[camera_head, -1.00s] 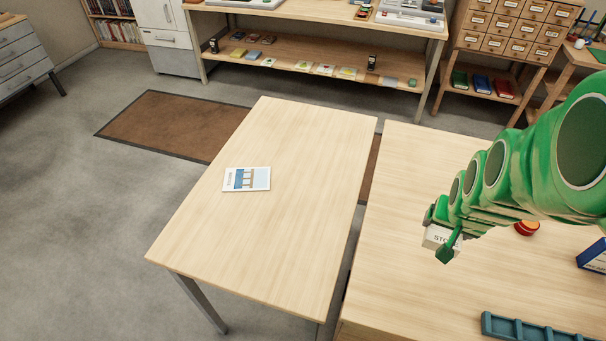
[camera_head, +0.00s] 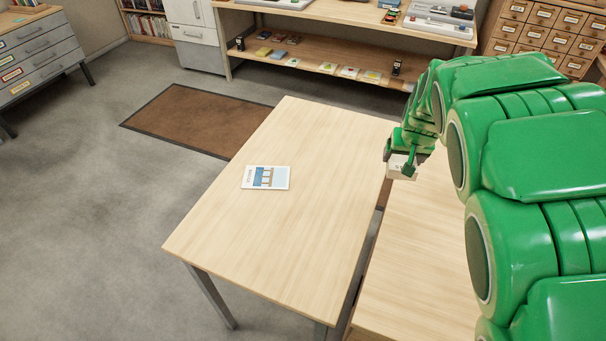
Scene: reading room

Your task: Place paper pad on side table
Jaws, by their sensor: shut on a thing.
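My gripper (camera_head: 402,165) is shut on a small white paper pad (camera_head: 401,172). It holds the pad in the air near the right edge of the side table (camera_head: 290,235), by the gap between the two tables. The side table has a pale wood top and grey metal legs. Part of the pad is hidden by the green gripper fingers.
A booklet with a blue picture (camera_head: 265,177) lies on the left part of the side table. The rest of its top is clear. A second wooden table (camera_head: 415,270) stands at the right, largely hidden by my arm. A brown mat (camera_head: 190,118) and a long shelf (camera_head: 335,68) are behind.

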